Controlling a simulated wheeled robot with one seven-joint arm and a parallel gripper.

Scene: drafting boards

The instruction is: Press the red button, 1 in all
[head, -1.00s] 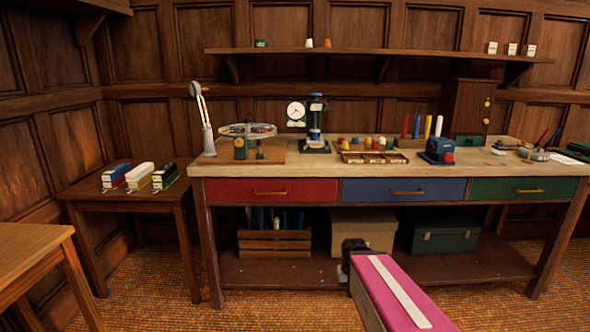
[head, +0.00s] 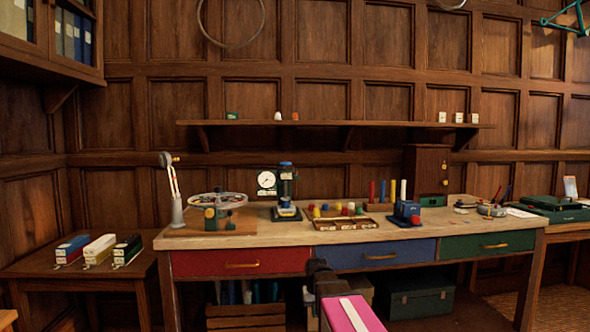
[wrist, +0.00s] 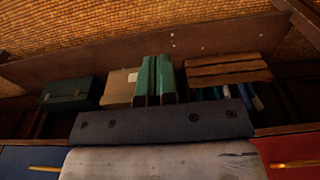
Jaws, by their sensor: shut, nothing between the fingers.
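I cannot pick out a red button for certain. A small red part (head: 415,220) shows on the front of a blue device (head: 404,209) on the workbench (head: 260,236). A dark wooden box (head: 424,168) at the back of the bench has small light dots on its side, too small to tell. My gripper (head: 317,264) is in front of the bench, low, near the seam of the red and blue drawers. In the wrist view its green fingers (wrist: 156,78) lie side by side, shut and empty, apart from the red part.
On the bench stand a wheel device (head: 218,205), a dark blue upright device (head: 286,190) and a tray of coloured pieces (head: 345,224). A wall shelf (head: 330,123) runs above. A side table (head: 80,268) is at left; a crate (head: 245,316) is below.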

